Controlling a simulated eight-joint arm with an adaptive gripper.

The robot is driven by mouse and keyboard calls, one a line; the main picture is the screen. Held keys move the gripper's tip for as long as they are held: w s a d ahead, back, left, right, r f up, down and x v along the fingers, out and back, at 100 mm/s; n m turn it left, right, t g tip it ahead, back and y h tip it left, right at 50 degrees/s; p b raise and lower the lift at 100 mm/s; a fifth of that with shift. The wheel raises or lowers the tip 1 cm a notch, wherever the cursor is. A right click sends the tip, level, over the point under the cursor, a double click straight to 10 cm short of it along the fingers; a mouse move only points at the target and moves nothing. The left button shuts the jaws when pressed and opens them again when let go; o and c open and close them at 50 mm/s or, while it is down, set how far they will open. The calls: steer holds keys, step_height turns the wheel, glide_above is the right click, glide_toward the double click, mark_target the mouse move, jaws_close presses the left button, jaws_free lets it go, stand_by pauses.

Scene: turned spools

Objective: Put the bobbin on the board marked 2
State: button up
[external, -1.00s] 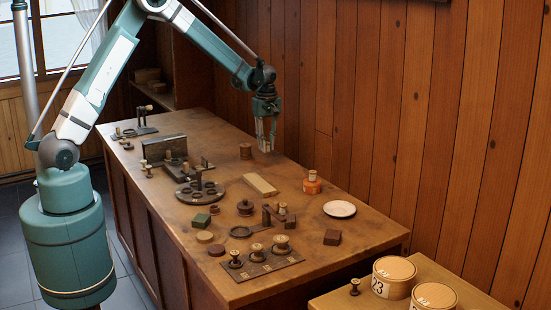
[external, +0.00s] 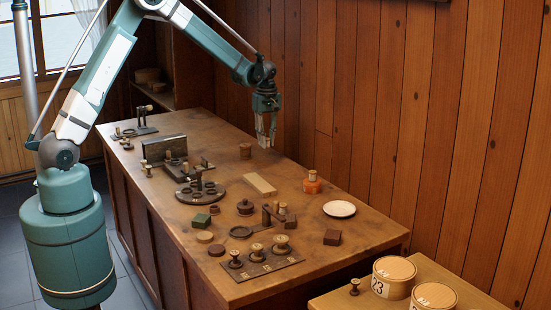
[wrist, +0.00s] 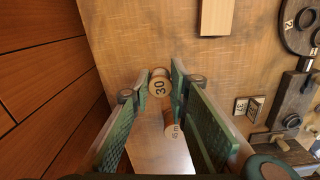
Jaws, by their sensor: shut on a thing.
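My gripper (external: 266,142) is above the far part of the bench, near the wood-panelled wall. The bobbin is hard to make out in the external view. A dark board (external: 268,263) at the near end of the bench carries several turned spools; its small labels are too small to read.
Lidded tubs (external: 394,278) stand at right.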

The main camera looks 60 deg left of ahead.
steer(key=s+d+r, duration=0.2)
steer(key=s+d, duration=0.9)
steer(key=d, duration=0.2)
steer(key=shift+s+d+r+m+b, duration=0.2)
steer(key=shift+s+d+m+b, duration=0.1)
steer(key=shift+s+d+b, duration=0.1)
glide_above(259, 182)
steer(key=shift+f, duration=3.15)
steer(key=shift+f, duration=0.1)
steer(key=shift+f, duration=1.75)
steer(key=shift+f, duration=0.2)
steer(key=o, duration=0.7)
